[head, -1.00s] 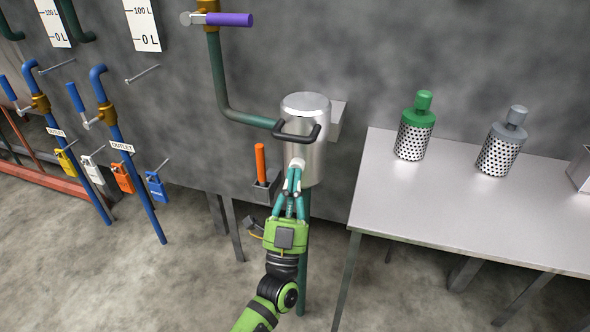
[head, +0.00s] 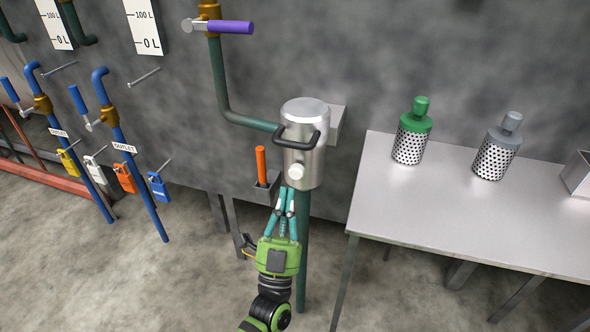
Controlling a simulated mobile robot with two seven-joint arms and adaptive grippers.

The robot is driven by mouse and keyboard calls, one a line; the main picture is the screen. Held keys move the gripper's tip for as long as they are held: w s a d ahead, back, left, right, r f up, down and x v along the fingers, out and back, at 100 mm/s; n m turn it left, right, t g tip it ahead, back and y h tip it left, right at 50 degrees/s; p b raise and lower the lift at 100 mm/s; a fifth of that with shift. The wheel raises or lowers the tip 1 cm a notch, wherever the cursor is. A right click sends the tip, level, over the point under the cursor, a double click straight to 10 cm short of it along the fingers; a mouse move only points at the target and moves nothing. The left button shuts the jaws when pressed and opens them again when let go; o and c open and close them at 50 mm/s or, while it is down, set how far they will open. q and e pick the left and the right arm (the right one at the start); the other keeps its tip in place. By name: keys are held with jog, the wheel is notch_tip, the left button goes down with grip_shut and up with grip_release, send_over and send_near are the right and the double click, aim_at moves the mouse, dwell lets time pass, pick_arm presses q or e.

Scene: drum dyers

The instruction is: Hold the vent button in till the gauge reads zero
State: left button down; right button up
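The steel canister (head: 304,145) with a dark handle stands on a green pipe against the wall. A round pale button (head: 296,171) sticks out of its front, below the handle, and shows uncovered. My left gripper (head: 287,193) is just below the button, apart from it in the picture. Its teal fingers converge, with tips close together and nothing between them. I cannot make out a gauge face or reading in this view. My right gripper is not in view.
A purple-handled valve (head: 222,27) is above left. A steel table (head: 455,215) with green (head: 412,135) and grey (head: 497,150) perforated drums is at right. Several padlocks hang at left.

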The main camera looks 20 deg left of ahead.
pick_arm(q)
jog(key=shift+s+p, duration=0.4)
jog(key=shift+s, duration=0.85)
